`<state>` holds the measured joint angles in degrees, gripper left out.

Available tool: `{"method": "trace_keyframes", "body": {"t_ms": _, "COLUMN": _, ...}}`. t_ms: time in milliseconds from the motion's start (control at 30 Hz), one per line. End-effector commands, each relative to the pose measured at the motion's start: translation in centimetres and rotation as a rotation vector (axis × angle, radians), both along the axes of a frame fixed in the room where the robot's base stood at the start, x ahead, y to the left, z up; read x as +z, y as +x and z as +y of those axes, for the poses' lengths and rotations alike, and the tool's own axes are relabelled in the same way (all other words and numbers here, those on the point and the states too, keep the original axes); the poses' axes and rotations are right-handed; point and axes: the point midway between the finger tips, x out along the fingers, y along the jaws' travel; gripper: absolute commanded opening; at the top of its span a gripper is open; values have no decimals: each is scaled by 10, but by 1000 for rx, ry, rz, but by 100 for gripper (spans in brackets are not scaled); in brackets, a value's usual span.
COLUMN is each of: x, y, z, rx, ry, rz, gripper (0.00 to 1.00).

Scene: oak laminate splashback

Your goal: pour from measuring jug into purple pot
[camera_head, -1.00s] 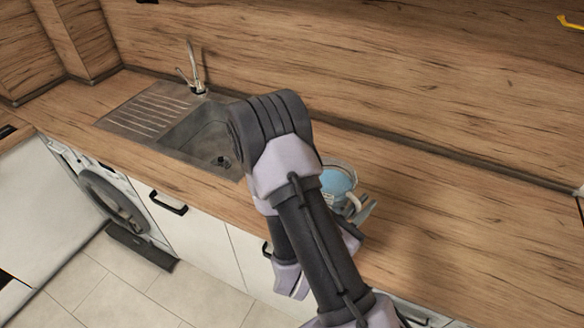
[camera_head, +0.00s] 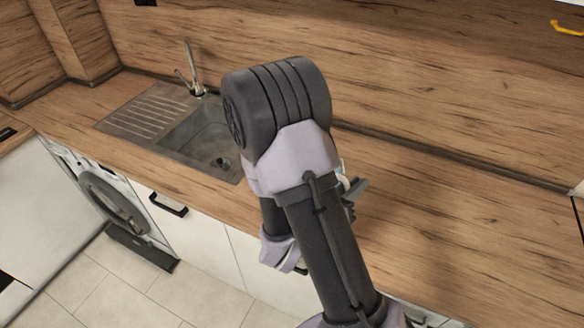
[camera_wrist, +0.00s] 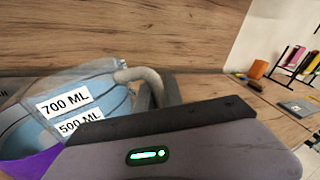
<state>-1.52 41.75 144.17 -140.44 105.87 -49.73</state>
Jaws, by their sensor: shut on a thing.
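The measuring jug (camera_wrist: 85,100) is clear with blue contents and labels reading 700 ML and 500 ML. It fills the left of the wrist view and looks somewhat tilted there. My gripper (camera_wrist: 158,93) is shut on its pale handle (camera_wrist: 143,77). A purple surface (camera_wrist: 32,165), apparently the purple pot, shows at the lower left of the wrist view, below the jug. Most of it is hidden, and I cannot tell whether they touch. In the head view my arm hides nearly all of the jug and the pot; the gripper (camera_head: 354,190) peeks out at its right.
A sink (camera_head: 200,140) with a tap (camera_head: 192,75) lies to the left in the wood counter. The counter (camera_head: 460,230) right of my arm is clear in the head view. The wrist view shows an orange item (camera_wrist: 257,69) and a rack of coloured things (camera_wrist: 293,60) farther right.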

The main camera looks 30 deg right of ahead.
Motion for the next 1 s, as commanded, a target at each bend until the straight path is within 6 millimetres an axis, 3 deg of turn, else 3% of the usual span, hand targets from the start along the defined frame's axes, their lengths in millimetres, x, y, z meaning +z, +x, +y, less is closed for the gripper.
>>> {"method": "trace_keyframes", "body": {"t_ms": 1000, "x": 7, "y": 14, "z": 2, "rx": -1, "ry": -18, "rz": 108, "gripper": 0}}
